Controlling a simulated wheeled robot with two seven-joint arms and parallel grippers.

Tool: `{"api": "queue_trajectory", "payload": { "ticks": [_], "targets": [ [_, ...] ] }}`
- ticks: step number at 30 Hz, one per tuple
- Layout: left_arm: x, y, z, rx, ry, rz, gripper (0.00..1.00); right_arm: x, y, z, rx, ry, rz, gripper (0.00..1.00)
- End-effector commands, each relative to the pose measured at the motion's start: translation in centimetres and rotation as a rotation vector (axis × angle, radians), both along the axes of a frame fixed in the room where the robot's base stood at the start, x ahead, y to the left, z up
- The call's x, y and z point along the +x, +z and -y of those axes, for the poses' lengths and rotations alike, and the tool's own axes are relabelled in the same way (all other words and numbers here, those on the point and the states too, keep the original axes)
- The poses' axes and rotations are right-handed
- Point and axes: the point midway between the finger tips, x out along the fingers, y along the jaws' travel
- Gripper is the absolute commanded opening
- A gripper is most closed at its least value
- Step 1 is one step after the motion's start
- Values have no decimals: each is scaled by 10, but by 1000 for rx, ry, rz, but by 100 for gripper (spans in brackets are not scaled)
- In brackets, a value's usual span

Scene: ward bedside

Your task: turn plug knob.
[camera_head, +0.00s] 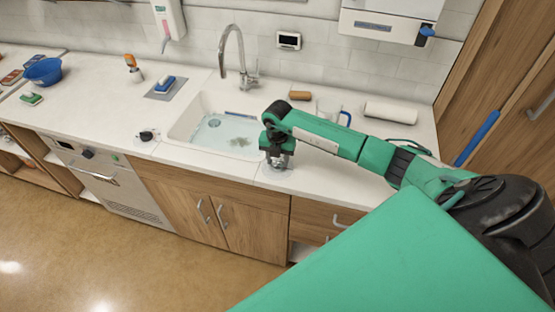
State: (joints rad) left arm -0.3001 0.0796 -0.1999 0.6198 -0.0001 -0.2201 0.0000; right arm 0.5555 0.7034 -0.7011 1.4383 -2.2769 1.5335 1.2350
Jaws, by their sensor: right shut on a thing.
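The sink (180,131) holds clear water, with a round drain (214,122) on its bottom and a greenish patch near it. My right gripper (279,160) points down at the counter just right of the sink's front corner. It is shut on the plug knob, which is mostly hidden by the jaws; a pale round base (274,171) shows beneath them. How far the knob is turned cannot be told. My left gripper is not in view.
A tall faucet (238,58) stands behind the sink. A small black-and-white round item (147,135) is on the counter left of it. The left front counter is fairly clear.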

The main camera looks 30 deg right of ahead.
Motion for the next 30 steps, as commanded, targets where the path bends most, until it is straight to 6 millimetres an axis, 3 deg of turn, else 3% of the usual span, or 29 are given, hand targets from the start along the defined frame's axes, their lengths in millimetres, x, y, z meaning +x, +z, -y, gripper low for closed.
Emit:
{"api": "queue_trajectory", "payload": {
  "ticks": [8,30],
  "targets": [
    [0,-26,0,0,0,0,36,1,-4,1,-2,175,2,19],
    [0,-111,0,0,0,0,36,1,-5,1,-3,874,4,19]
  ]
}}
